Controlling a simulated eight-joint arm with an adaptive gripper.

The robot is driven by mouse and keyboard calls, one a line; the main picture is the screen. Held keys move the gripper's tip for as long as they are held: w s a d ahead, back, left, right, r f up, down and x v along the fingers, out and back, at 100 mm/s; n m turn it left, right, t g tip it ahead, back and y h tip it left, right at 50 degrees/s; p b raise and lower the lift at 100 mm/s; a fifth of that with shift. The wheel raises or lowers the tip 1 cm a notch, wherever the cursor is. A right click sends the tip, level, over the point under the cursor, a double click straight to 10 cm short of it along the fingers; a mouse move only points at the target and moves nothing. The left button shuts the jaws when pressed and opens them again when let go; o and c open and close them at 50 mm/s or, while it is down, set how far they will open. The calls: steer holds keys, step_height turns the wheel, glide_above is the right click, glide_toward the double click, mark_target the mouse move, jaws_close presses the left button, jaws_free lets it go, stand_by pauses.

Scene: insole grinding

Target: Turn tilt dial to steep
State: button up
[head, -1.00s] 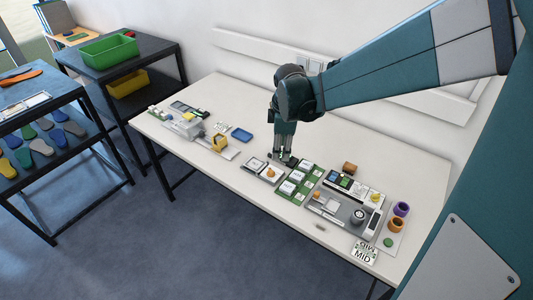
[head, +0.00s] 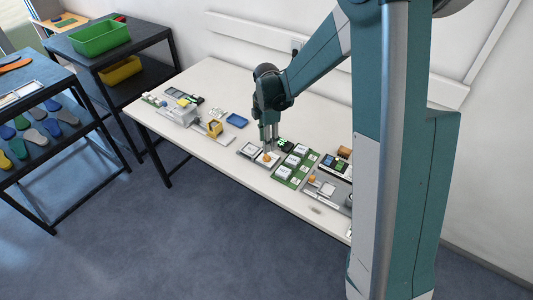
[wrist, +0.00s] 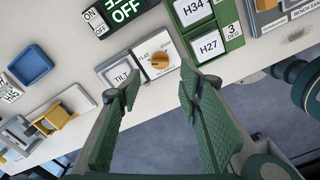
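The tilt dial (wrist: 160,60) is an orange knob on a white plate, right of a label reading TILT (wrist: 119,75). "FLAT" is printed at the plate's upper left; the smaller print is too small to read. Which mark the knob points to is not clear. In the head view the dial (head: 268,156) sits near the table's front edge. My gripper (wrist: 157,82) is open, with one green finger on either side of the gap and the knob showing between and beyond the tips. In the head view my gripper (head: 268,143) points down just above the dial.
Green card holders marked H34 and H27 (wrist: 209,45) lie close right of the dial. A dark ON/OFF display (wrist: 122,12) is behind it. A blue tray (wrist: 31,65) and a yellow block (wrist: 60,118) are to the left. Bare table lies between.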

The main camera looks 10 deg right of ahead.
mark_target(267, 155)
steer(key=shift+f, duration=0.1)
stand_by(0.3)
steer(key=shift+f+b, duration=0.4)
steer(key=shift+f, duration=3.35)
steer(key=shift+c, duration=0.3)
steer(key=c, duration=0.8)
